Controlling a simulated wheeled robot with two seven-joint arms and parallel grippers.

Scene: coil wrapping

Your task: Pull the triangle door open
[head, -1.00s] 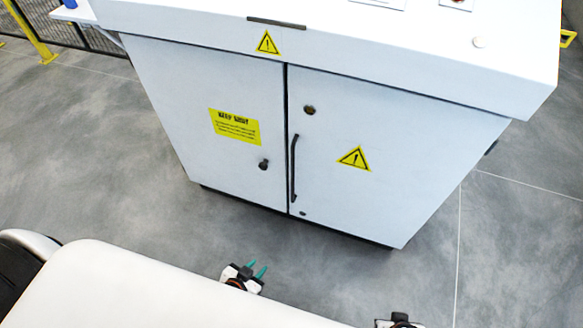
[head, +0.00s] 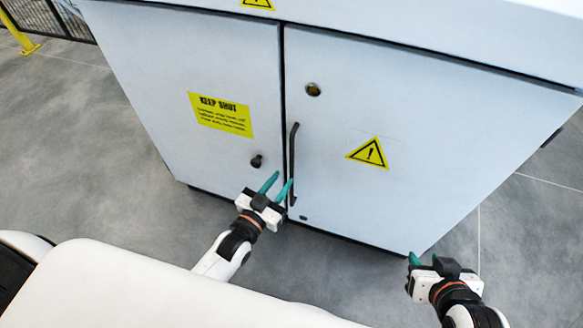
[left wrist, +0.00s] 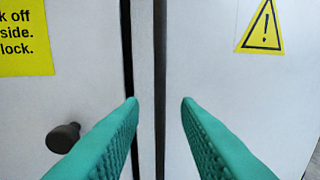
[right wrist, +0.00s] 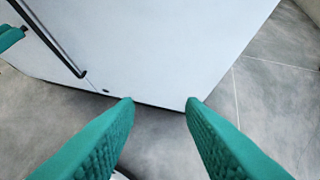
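The triangle door (head: 345,190) is the right-hand white cabinet door, with a yellow warning triangle (head: 369,153) that also shows in the left wrist view (left wrist: 263,27). It looks shut. Its dark vertical handle (head: 292,150) stands beside the seam between the doors. My left gripper (head: 278,188) is open near the handle's lower part. In the left wrist view the handle (left wrist: 160,60) appears between the two green fingertips; contact cannot be told. My right gripper (head: 427,259) is open and empty, low in front of the door's lower right corner.
The left-hand door (head: 190,90) has a yellow keep-shut label (head: 221,115) and a dark knob (head: 256,161), close to my left gripper. Grey floor (head: 520,235) is free at the right. A yellow-posted fence (head: 20,36) stands far left.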

